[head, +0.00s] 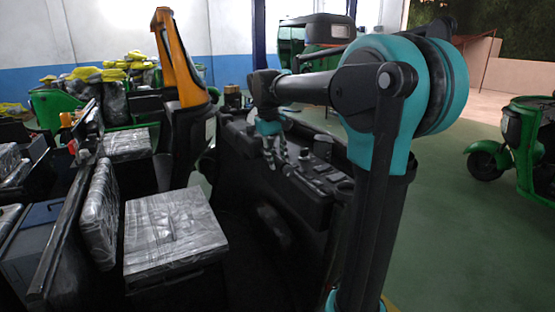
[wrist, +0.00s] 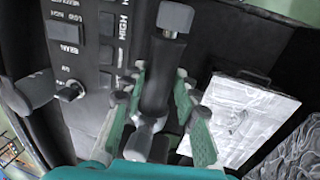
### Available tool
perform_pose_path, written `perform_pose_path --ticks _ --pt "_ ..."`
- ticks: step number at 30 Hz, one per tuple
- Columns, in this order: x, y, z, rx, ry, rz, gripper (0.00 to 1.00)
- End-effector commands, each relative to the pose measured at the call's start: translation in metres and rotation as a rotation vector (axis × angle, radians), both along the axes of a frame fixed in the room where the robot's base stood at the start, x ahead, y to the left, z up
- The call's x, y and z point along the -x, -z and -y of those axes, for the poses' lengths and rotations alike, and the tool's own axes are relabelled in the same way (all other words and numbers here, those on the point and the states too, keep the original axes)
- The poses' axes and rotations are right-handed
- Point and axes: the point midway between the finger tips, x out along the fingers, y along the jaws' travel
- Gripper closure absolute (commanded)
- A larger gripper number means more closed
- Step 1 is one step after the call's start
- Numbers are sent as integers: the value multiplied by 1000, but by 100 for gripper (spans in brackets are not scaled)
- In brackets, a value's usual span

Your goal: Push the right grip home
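My gripper (head: 270,152) points down over the dark dashboard in the head view, its fingers small there. In the wrist view my gripper (wrist: 161,78) has its teal fingers on both sides of a black bar, which looks like the right grip (wrist: 160,62). A grey knob (wrist: 175,18) caps its far end. The fingers look spread; whether their pads touch the bar is hard to tell. A grey joint shows at the bar's near end between the fingers. In the head view, dark handlebar parts (head: 312,180) lie just right of my gripper.
A switch panel (wrist: 85,45) with white lettering lies left of the bar, and a dark rounded lever (wrist: 24,92) stands further left. A plastic-wrapped seat (wrist: 245,112) is at the right. Wrapped seats (head: 175,230) and an orange-backed post (head: 180,65) stand left in the head view.

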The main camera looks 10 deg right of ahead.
Motion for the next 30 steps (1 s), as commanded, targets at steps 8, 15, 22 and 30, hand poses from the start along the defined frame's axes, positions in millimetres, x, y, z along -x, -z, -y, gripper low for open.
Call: perform_pose_path --ticks 8,15,22,30 --pt "0 0 0 0 0 0 100" --pt "-8 0 -2 0 0 0 100" --pt "-39 -1 -13 0 0 1 100" --pt "-52 -1 -17 0 -1 3 100"
